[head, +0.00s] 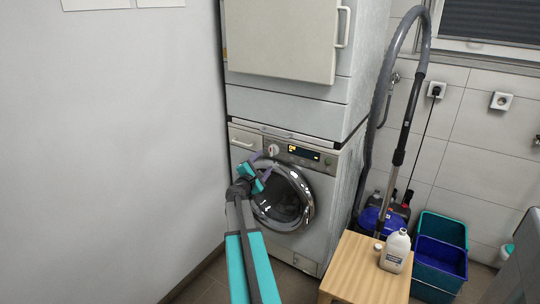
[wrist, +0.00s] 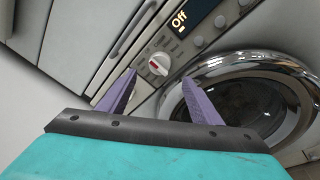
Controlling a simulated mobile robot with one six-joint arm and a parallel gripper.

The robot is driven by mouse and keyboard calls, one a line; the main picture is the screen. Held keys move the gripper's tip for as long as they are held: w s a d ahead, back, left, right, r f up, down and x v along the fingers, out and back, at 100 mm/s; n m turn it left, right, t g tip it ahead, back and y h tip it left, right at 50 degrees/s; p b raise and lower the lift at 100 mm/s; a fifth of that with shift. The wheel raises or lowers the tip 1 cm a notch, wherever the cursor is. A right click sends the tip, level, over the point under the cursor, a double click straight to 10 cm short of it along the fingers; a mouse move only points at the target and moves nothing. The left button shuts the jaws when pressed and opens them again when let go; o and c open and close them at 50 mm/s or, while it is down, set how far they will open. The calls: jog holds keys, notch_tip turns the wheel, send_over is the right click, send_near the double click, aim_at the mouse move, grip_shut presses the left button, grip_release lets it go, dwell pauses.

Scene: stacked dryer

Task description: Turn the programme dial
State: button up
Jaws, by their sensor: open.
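The programme dial (wrist: 158,65) is a round white knob with a red mark on the lower machine's control panel. It also shows in the head view (head: 272,150). The display (wrist: 190,18) beside it reads "Off" in the wrist view. My gripper (wrist: 160,92) is open, with its two purple fingers pointing at the panel. The dial appears between the fingertips in the wrist view, and nothing is held. In the head view my gripper (head: 263,165) is just below and left of the dial. I cannot tell how far the fingertips stand from the panel.
The round glass door (head: 283,197) is shut below the panel. A second machine (head: 285,50) is stacked above. A white wall (head: 110,150) is close on the left. A wooden stool (head: 350,270) with a white bottle (head: 395,251) stands at front right, near blue and green bins (head: 440,262).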

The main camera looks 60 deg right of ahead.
aim_at(272, 152)
jog(key=shift+w+d, duration=0.25)
jog(key=shift+d, duration=1.25)
jog(key=shift+w+d, duration=0.3)
jog(key=shift+d, duration=1.2)
jog(key=shift+w+d, duration=0.25)
jog(key=shift+d, duration=1.25)
jog(key=shift+c, duration=0.3)
jog(key=c, duration=1)
jog(key=shift+a, duration=0.3)
jog(key=shift+d+r, duration=0.1)
jog(key=shift+d, duration=0.2)
